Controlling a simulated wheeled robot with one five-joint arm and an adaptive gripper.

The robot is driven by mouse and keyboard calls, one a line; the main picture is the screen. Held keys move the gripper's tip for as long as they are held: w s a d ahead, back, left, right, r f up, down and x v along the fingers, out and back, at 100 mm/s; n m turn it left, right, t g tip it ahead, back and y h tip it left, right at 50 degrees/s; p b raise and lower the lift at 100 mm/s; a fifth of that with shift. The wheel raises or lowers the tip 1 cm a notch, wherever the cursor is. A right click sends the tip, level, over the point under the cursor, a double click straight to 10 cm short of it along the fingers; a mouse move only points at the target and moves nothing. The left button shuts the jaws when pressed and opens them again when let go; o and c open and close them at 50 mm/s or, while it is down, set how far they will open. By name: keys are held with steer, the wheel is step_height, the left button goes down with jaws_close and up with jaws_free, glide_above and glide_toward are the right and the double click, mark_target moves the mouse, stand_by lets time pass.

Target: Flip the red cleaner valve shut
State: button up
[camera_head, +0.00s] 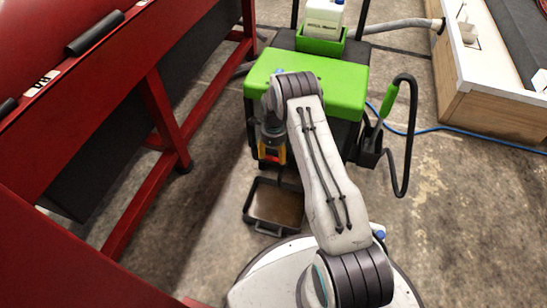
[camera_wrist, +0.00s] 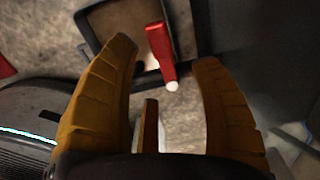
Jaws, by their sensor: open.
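The red valve lever (camera_wrist: 160,48) shows in the wrist view, with a small pale ball (camera_wrist: 172,87) at its near end. My gripper (camera_wrist: 163,54) is open. One yellow-orange finger is on each side of the lever, with visible gaps, and nothing is gripped. In the head view my gripper (camera_head: 272,154) points down at the near left side of the green-topped cleaner (camera_head: 330,85).
A dark-rimmed tray (camera_head: 250,212) lies on the floor below my gripper. A red steel frame (camera_head: 160,105) stands to the left. A black hose wand with a green grip (camera_head: 389,100) rises at the cleaner's right. A blue hose (camera_head: 480,136) crosses the floor near a wooden-sided box (camera_head: 490,105).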

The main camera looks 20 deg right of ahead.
mark_target(274, 160)
step_height(274, 160, up, 9)
steer(key=shift+f, duration=0.2)
stand_by(0.7)
